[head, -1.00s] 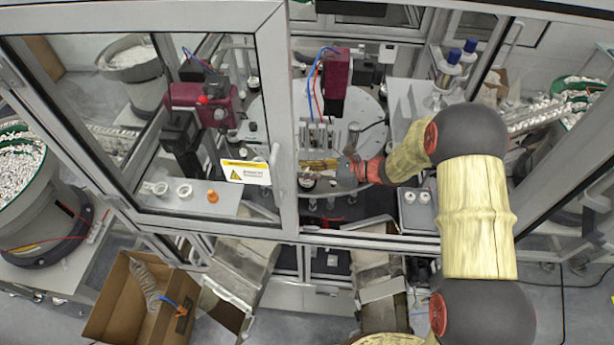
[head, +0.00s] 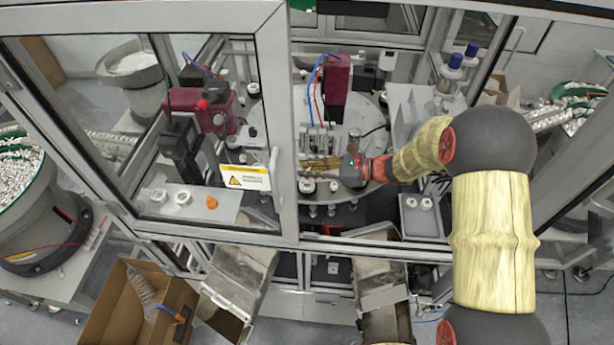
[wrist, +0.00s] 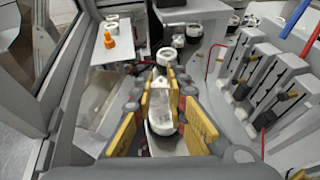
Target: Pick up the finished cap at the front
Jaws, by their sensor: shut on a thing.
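My gripper (head: 318,165) reaches in through the open side of the machine enclosure, over the round turntable (head: 352,120). In the wrist view, its yellow-padded fingers (wrist: 160,95) are closed on a white cap (wrist: 160,118), which shows between them. The pads hide parts of its sides. In the head view the cap cannot be made out between the fingers. Another white round cap (wrist: 166,56) stands just beyond the fingertips. In the head view, small white caps (head: 307,186) stand at the front edge of the turntable, close to my gripper.
A framed glass door (head: 280,120) stands left of my arm. A grey tray (head: 419,230) with two white parts lies at right. A plate (head: 228,203) with white rings and an orange part (head: 211,202) is at left. Metal chutes (head: 385,290) and a cardboard box (head: 115,310) are below.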

